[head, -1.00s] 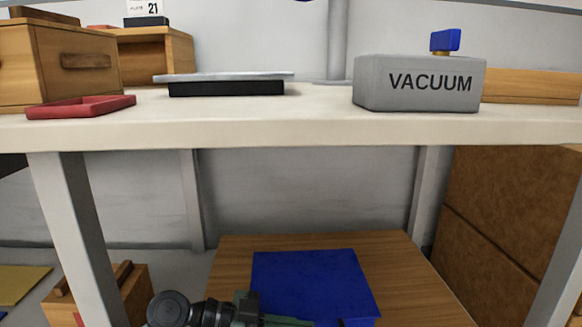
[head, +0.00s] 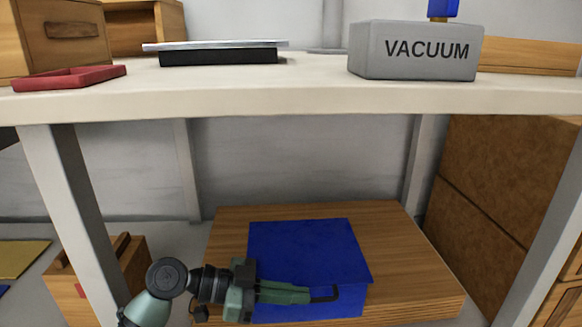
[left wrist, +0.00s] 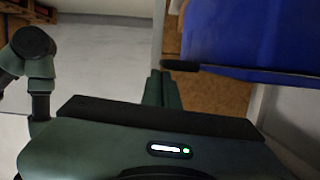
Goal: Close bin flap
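A blue bin (head: 345,303) stands on a wooden platform under the table. Its blue flap (head: 305,248) lies over the top and juts out a little at the right; I cannot tell whether a gap is left beneath it. My left gripper (head: 305,295) is in front of the bin, pointing right, its green fingers close together with nothing seen between them. A small dark bar shows by its tips, and I cannot tell what it belongs to. In the left wrist view, the fingers (left wrist: 163,88) are below and left of the blue bin (left wrist: 255,35). My right gripper is out of view.
The white table (head: 300,100) spans above the bin, its metal legs (head: 65,190) on both sides. The wooden platform (head: 410,265) has bare room to the bin's right. A wooden box (head: 125,265) stands left. A grey VACUUM block (head: 415,52) is on the table.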

